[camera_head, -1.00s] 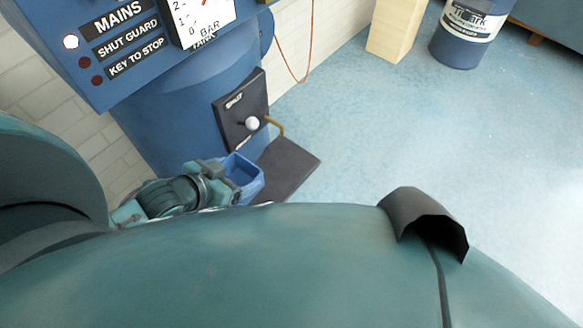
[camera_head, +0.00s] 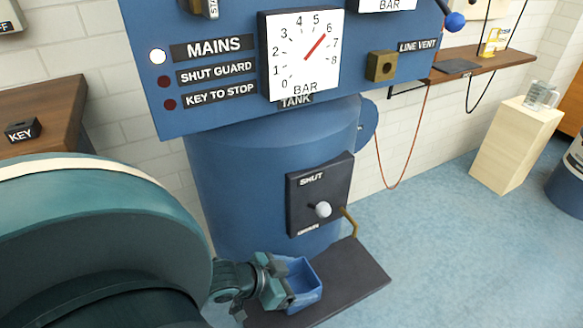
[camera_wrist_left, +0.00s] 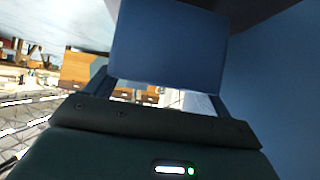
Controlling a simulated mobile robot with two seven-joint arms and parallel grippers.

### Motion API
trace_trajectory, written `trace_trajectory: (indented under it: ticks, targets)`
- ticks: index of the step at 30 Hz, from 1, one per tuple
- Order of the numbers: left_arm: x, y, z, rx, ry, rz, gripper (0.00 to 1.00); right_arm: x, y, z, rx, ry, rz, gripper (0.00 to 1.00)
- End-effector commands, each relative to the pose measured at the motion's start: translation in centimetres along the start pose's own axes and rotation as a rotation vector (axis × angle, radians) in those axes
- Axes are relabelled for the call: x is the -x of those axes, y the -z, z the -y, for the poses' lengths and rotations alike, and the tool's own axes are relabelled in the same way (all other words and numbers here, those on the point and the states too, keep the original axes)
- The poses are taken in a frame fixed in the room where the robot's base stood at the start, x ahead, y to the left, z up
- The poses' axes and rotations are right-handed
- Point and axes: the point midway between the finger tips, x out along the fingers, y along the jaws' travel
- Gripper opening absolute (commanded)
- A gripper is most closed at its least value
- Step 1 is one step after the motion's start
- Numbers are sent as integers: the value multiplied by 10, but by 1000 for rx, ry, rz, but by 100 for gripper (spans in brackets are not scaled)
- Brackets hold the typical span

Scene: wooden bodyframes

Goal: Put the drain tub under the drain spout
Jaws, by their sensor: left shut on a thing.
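The drain tub (camera_head: 309,287) is a small blue open-topped box low in front of the blue tank, at the left part of a dark plate. My left gripper (camera_head: 280,283) is shut on its left side. In the left wrist view the tub (camera_wrist_left: 168,45) fills the space between the fingers (camera_wrist_left: 160,95). The drain spout (camera_head: 350,222) is a bent brass pipe at the right of the SHUT panel (camera_head: 307,205). The tub is left of the spout's end and lower, not directly beneath it. I cannot tell whether it touches the plate. My right gripper is out of view.
The dark plate (camera_head: 355,280) has bare room right of the tub. The tank (camera_head: 230,180) stands close behind. A white-knobbed lever (camera_head: 323,209) sticks out above the tub. A pale wooden block (camera_head: 515,145) stands on the floor at the right.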

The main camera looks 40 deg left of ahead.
Motion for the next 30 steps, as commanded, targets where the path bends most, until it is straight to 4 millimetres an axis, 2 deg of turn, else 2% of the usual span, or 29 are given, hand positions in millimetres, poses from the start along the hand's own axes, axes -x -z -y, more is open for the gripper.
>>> trace_trajectory:
  ticks: [1, 12, 16, 23, 30]
  targets:
    - [-11, 11, 1, -2, 0, -19, 11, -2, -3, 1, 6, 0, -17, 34]
    - [-68, 54, 1, 0, 1, -16, 11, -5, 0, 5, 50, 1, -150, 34]
    - [-81, 65, 1, 0, 1, -14, 11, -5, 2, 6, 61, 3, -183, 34]
    - [-90, 72, 0, 0, 0, -12, 11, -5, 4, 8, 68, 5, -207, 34]
    - [-112, 88, 1, 1, 1, -13, 11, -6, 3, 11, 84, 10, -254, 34]
